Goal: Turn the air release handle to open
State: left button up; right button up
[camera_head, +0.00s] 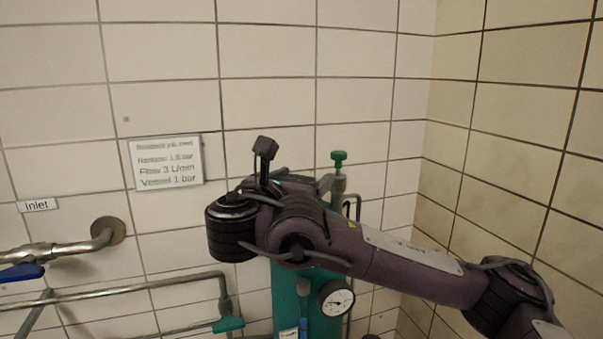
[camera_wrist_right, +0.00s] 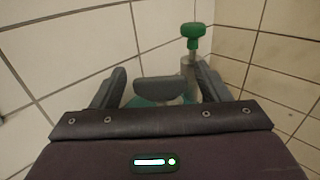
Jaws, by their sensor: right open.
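A green knob-like handle (camera_head: 339,158) stands upright on a grey metal fitting above the teal vessel (camera_head: 287,300); I take it as the air release handle. It also shows in the right wrist view (camera_wrist_right: 192,33), beyond and slightly right of my fingers. My right gripper (camera_wrist_right: 160,72) is open, its two grey fingers apart. The green handle is not between them. A rounded grey piece (camera_wrist_right: 160,88) shows between the fingers, over the teal vessel top; I cannot tell whether it touches them. My arm hides much of the vessel in the head view. My left gripper is not in view.
A round gauge (camera_head: 336,299) sits on the vessel. Pipes with a blue lever (camera_head: 21,273) and a teal lever (camera_head: 228,324) run at the left. An instruction sign (camera_head: 166,162) and an "Inlet" label (camera_head: 37,205) are on the tiled wall. The wall corner is close at right.

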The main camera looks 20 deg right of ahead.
jog(key=c, duration=1)
jog(key=shift+n+t+y, duration=0.4)
jog(key=shift+y, duration=0.1)
jog(key=shift+f+n+t+y+b, duration=0.1)
jog(key=shift+n+t+y+b, duration=0.35)
jog(key=shift+n+y, duration=0.2)
jog(key=shift+o, duration=0.2)
jog(key=n+t+y, duration=0.1)
jog(key=n+y, duration=0.1)
jog(key=y, duration=0.1)
jog(key=n+t+y, duration=0.1)
jog(key=n+y, duration=0.1)
jog(key=y, duration=0.1)
jog(key=shift+d+t, duration=0.1)
jog(key=shift+t, duration=0.15)
jog(key=shift+n+y+b, duration=0.35)
jog(key=shift+n+y, duration=1)
jog(key=shift+y, duration=0.8)
jog(key=shift+r+y, duration=0.2)
jog(key=shift+y, duration=0.1)
